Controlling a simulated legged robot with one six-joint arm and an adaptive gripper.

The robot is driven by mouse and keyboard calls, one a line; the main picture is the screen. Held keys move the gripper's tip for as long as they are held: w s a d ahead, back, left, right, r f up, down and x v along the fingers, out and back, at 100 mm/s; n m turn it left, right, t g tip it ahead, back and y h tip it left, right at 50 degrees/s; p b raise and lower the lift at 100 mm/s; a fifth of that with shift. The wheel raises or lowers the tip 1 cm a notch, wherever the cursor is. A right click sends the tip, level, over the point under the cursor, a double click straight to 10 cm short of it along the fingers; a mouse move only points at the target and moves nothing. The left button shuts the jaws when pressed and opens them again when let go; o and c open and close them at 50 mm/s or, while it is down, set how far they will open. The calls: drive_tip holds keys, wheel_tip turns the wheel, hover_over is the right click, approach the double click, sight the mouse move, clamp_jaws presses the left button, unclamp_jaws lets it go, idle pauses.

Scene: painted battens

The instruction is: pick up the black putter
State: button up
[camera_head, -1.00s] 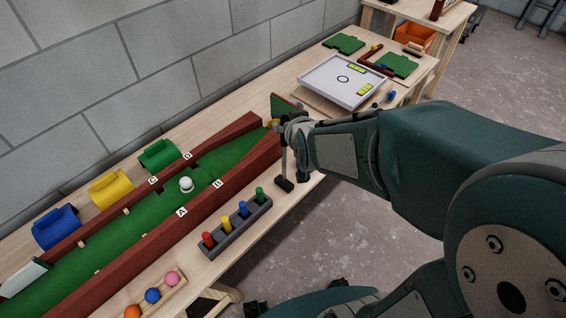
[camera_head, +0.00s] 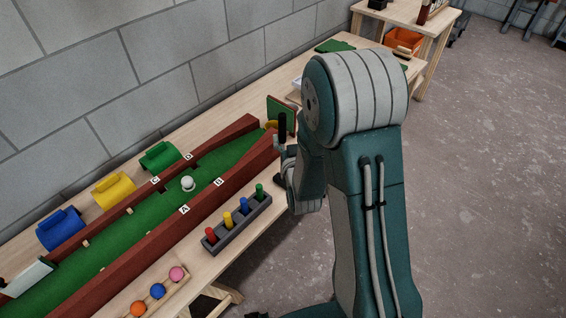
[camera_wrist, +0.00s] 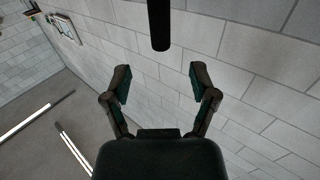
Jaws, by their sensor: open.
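The black putter's dark grip (camera_head: 282,125) stands upright beside the far end of the green putting lane; my arm hides part of what lies below it. In the wrist view a black rod that looks like this grip (camera_wrist: 158,22) hangs in from the top edge, centred ahead of my gripper (camera_wrist: 159,82). The gripper is open, with its two fingers spread wide and nothing between them. The rod's lower end stops short of the fingertips and appears apart from them. In the head view my arm covers most of the gripper.
A green lane with red-brown battens (camera_head: 120,262) holds a white ball (camera_head: 187,184). A grey rack (camera_head: 237,226) of coloured pegs stands left of my arm, and a ball holder (camera_head: 160,293) is nearer. Blue, yellow and green holders line the wall side. Open floor lies right.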

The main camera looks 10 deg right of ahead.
sight(283, 121)
drive_tip(key=w, duration=0.8)
drive_tip(key=shift+d+r, duration=0.1)
drive_tip(key=shift+d, duration=0.05)
clamp_jaws()
